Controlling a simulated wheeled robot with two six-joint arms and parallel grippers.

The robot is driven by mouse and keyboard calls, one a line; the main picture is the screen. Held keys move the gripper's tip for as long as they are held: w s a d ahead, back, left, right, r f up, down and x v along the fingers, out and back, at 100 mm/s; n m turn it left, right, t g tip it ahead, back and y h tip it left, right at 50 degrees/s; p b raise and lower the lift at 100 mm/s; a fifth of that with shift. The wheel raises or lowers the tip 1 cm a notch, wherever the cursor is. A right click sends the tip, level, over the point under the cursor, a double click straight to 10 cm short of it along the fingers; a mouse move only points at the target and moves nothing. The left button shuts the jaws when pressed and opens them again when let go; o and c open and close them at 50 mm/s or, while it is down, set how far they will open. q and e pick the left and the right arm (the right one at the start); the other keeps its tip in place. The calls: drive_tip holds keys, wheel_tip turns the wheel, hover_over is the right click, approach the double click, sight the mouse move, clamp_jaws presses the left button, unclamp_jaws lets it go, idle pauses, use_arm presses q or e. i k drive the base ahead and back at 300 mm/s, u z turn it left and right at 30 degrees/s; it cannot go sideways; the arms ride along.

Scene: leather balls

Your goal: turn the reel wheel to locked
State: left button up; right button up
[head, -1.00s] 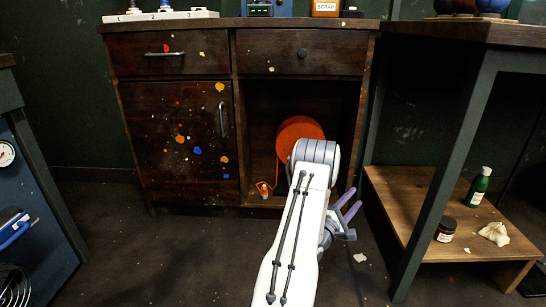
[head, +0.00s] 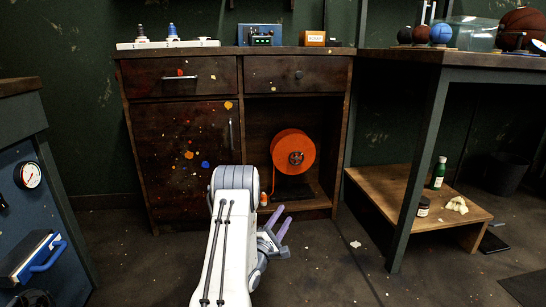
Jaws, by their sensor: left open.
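The orange reel wheel (head: 293,152) stands upright on a dark base (head: 291,190) in the open lower right bay of the dark wooden cabinet. A dark and pale hub shows at its middle; I cannot read a lock mark. My left gripper (head: 281,229), with purple fingers, is open and empty, low in front of the cabinet, below the reel and apart from it. My left arm hides part of the bay's lower left side. My right gripper is not in view.
The cabinet door (head: 183,158) at left is shut, and both drawers above are closed. A low wooden shelf (head: 385,190) with a green bottle (head: 438,173) and a dark jar (head: 423,206) stands at right. Floor between is mostly clear.

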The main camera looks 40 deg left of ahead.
sight(296, 158)
drive_tip(key=u, duration=0.95)
drive_tip(key=i, duration=0.15)
drive_tip(key=u, duration=0.1)
